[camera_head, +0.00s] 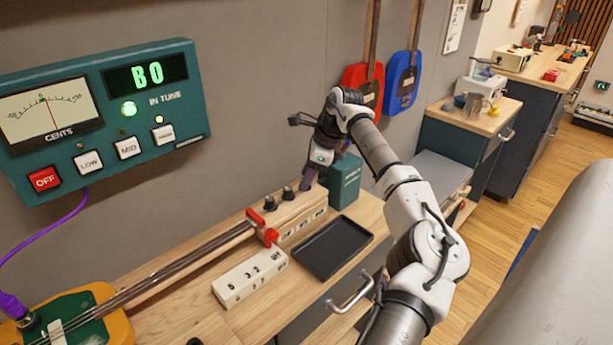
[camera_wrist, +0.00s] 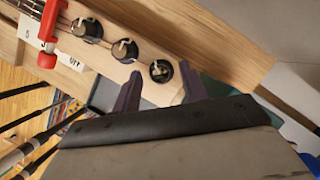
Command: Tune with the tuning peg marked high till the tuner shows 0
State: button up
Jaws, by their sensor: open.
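The green tuner (camera_head: 185,78) on the wall shows "B0" in green. Its green lamp by "IN TUNE" is lit, and the needle stands near the middle of the CENTS dial (camera_head: 50,115). A yellow lamp glows above the rightmost white button (camera_head: 163,135), whose marking is unreadable. Three dark pegs sit in a row on the wooden headstock: the first (camera_wrist: 88,30), the middle (camera_wrist: 124,50) and the end peg (camera_wrist: 161,71). My gripper (camera_wrist: 161,74) is open, its purple fingers on either side of the end peg; contact is unclear. In the head view my gripper (camera_head: 306,178) hides that peg.
A red clamp (camera_head: 262,226) crosses the strings beside the headstock. A white numbered block (camera_head: 250,277) and an empty black tray (camera_head: 350,235) lie on the bench in front. A dark green box (camera_head: 343,180) stands close behind my gripper. Red and blue instruments hang on the wall.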

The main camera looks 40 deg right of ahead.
jog(key=b+v, duration=0.1)
jog(key=v, duration=1.2)
jog(key=shift+b, duration=0.35)
jog(key=shift+s+d, duration=0.1)
